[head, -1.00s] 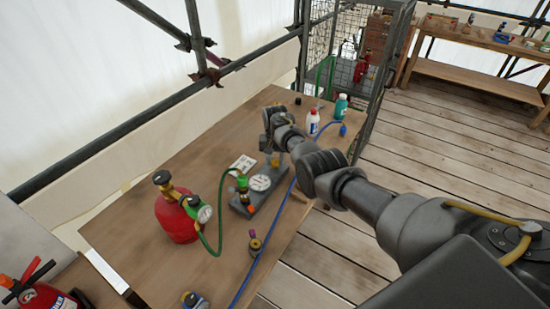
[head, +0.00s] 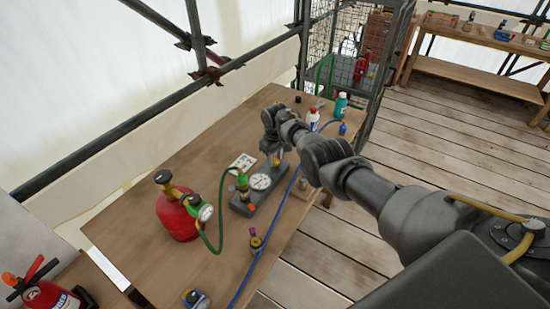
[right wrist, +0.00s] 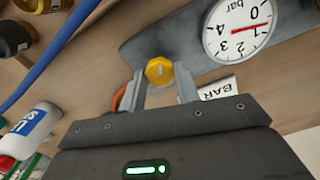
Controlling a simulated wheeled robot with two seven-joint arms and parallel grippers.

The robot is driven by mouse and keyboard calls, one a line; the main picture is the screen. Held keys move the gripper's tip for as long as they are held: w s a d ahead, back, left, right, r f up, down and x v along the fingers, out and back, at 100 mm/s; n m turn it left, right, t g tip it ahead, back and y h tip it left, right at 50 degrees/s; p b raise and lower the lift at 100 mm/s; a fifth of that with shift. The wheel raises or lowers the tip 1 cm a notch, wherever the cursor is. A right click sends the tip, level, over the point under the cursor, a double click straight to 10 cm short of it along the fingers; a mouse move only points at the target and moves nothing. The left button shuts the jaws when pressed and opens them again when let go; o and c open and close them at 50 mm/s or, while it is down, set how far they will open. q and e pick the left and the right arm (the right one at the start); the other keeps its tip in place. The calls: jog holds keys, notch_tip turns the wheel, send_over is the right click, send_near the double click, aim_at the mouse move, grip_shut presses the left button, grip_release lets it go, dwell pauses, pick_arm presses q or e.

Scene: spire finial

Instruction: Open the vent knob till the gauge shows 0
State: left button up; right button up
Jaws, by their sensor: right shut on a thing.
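My right gripper (right wrist: 161,84) is shut on the yellow vent knob (right wrist: 159,71), one finger on each side of it. In the head view the right gripper (head: 273,150) reaches down over the grey base plate (head: 240,207), by the yellow knob (head: 276,161). The round white gauge (right wrist: 241,28) stands beside the knob, marked 0 to 4 and bar. Its red needle points close to 1. The gauge also shows in the head view (head: 261,182), too small to read. My left gripper is not in view.
A red cylinder (head: 177,220) with a green hose (head: 205,240) stands left of the plate. A blue hose (head: 262,240) runs along the right of the wooden table (head: 150,235). A white bottle (head: 313,119) and a teal bottle (head: 340,105) stand behind.

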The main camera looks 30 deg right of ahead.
aim_at(275, 160)
dwell(0.4)
jog(key=o, duration=1)
jog(key=shift+c, duration=0.2)
jog(key=shift+r, duration=0.1)
jog(key=shift+r, duration=0.35)
notch_tip(275, 160, up, 10)
jog(key=p, duration=0.1)
jog(key=shift+f, duration=0.1)
